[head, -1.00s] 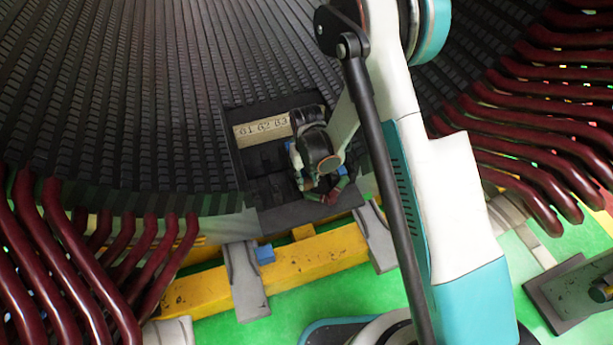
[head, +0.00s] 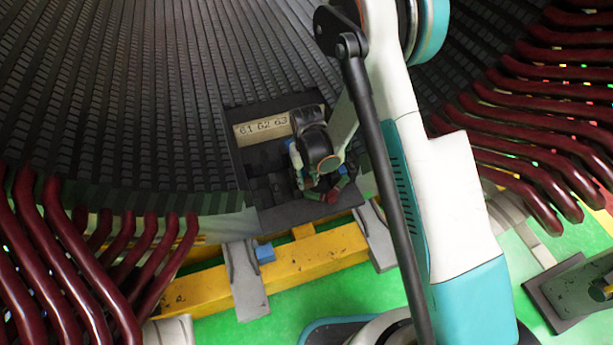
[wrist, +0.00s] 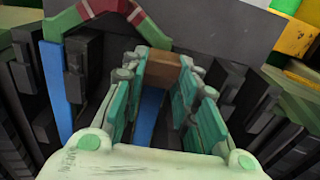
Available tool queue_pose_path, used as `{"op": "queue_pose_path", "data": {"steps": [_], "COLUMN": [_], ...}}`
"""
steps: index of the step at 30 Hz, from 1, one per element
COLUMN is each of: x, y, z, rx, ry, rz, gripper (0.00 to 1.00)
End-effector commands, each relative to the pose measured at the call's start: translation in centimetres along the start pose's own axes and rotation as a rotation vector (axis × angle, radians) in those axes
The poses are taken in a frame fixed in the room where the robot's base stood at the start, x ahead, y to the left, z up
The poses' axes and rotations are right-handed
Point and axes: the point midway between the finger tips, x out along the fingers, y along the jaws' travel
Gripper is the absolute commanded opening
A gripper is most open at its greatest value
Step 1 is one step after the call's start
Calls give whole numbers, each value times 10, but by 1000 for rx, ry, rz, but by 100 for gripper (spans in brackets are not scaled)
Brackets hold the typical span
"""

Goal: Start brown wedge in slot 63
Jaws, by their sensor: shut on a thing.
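The brown wedge (wrist: 160,70) shows in the wrist view as a short block between the far ends of the teal fingers of my gripper (wrist: 158,82). My gripper is shut on it. A blue strip (wrist: 150,115) runs below the wedge, between the fingers. In the head view, the cream label plate (head: 262,127) reads 61 62 63, and my gripper (head: 322,190) is just below its right end, over the front edge of the stator core. The mouth of slot 63 is largely hidden by my wrist, and I cannot tell whether the wedge touches it.
A green and red arched piece (wrist: 95,15) and another blue strip (wrist: 55,90) are left of the fingers in the wrist view. Dark core teeth stand close on both sides. Dark red coil ends (head: 90,260) crowd the left; a yellow beam (head: 290,262) lies below.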

Motion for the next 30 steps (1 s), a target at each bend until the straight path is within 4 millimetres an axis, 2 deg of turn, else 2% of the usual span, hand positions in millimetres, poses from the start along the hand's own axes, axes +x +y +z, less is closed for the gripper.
{"op": "queue_pose_path", "data": {"steps": [7, 8, 10, 23, 30], "x": [0, 0, 0, -3, -34], "y": [0, 0, 0, 0, 0], "z": [-4, -3, -3, -4, -4], "rx": [0, 0, 0, 0, 0], "ry": [0, 0, 1, 3, 2], "rz": [0, 0, 0, 0, 0], "gripper": [4, 34, 50, 51, 51]}}
